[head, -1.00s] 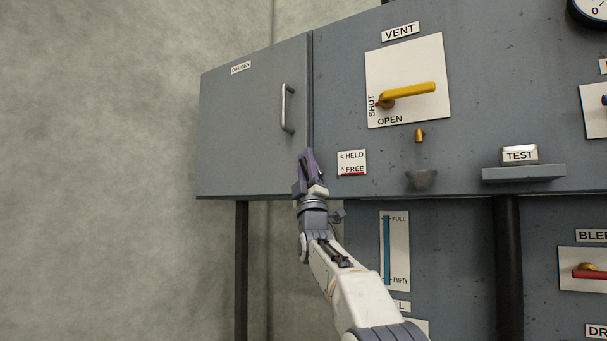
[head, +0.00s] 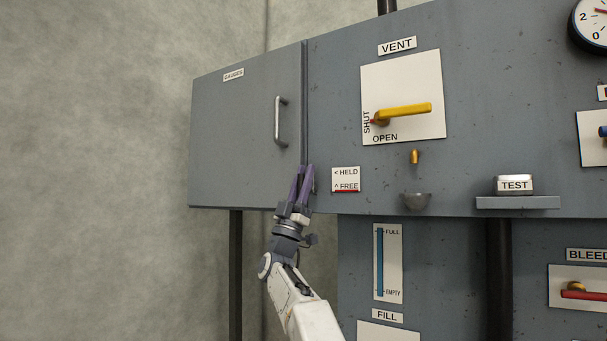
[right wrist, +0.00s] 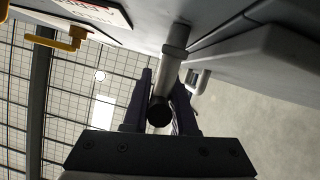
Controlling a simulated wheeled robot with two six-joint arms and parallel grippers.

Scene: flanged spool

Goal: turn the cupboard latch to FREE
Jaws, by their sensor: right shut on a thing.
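My right gripper (head: 305,172) is at the lower right edge of the cupboard door (head: 238,140). It is shut on the latch, a grey bar with a dark round end (right wrist: 160,112) that shows between its fingers in the right wrist view. In the head view the fingers hide most of the latch, so its exact angle is hard to tell. The latch label (head: 346,179) just to the right reads HELD with a left arrow and FREE with an up arrow, with a red line beneath. The door looks shut. My left gripper is in neither view.
The door handle (head: 281,121) is above the gripper. The wall side at left is clear.

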